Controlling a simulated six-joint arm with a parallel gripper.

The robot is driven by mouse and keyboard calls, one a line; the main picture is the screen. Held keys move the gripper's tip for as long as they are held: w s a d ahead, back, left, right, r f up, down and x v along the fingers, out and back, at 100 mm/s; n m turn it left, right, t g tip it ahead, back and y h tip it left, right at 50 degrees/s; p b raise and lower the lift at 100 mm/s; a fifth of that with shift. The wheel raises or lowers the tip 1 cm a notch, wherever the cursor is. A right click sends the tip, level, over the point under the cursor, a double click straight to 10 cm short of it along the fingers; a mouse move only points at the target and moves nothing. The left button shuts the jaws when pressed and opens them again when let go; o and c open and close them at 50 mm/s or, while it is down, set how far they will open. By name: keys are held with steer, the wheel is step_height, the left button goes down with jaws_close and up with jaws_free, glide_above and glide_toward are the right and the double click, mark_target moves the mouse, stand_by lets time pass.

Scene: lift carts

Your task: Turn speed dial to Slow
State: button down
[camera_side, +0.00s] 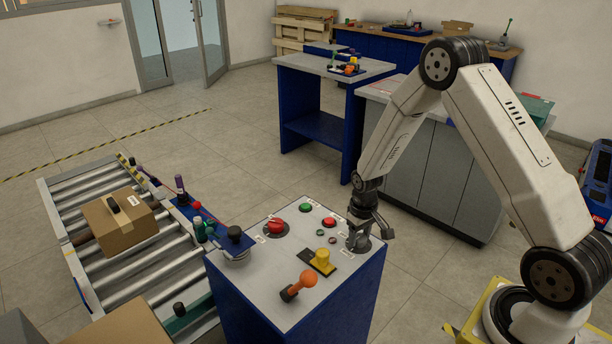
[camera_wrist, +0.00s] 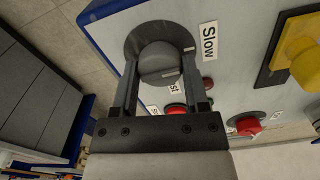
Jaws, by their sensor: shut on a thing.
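The grey speed dial (camera_wrist: 158,55) sits on its dark round base on the control panel. My gripper (camera_wrist: 160,72) has one finger on each side of it and is shut on it. In the side view my gripper (camera_side: 362,228) reaches down onto the dial (camera_side: 359,244) at the panel's right back edge. The "Slow" label (camera_wrist: 209,41) is just right of the dial's base in the wrist view. Another label (camera_wrist: 174,88) is below the dial, partly hidden by the fingers. Small light marks show near the dial's right edge, but I cannot tell the exact setting.
The control panel (camera_side: 262,255) also bears a yellow switch (camera_side: 322,261), an orange lever (camera_side: 303,283), a red knob (camera_side: 276,227), green and red buttons, and a black joystick (camera_side: 235,235). A roller conveyor (camera_side: 165,262) with a cardboard box (camera_side: 121,222) stands at left.

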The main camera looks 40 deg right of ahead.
mark_target(359, 237)
steer(key=shift+c, duration=0.5)
jaws_free()
steer(key=shift+r, duration=0.2)
steer(key=shift+r, duration=3.75)
steer(key=shift+a, duration=0.1)
steer(key=s+a+r+n+t, duration=0.2)
steer(key=s+a+r, duration=0.6)
steer(key=s+a, duration=0.3)
steer(key=shift+s+a+t, duration=0.3)
steer(key=shift+s+a, duration=0.05)
steer(key=shift+a, duration=0.05)
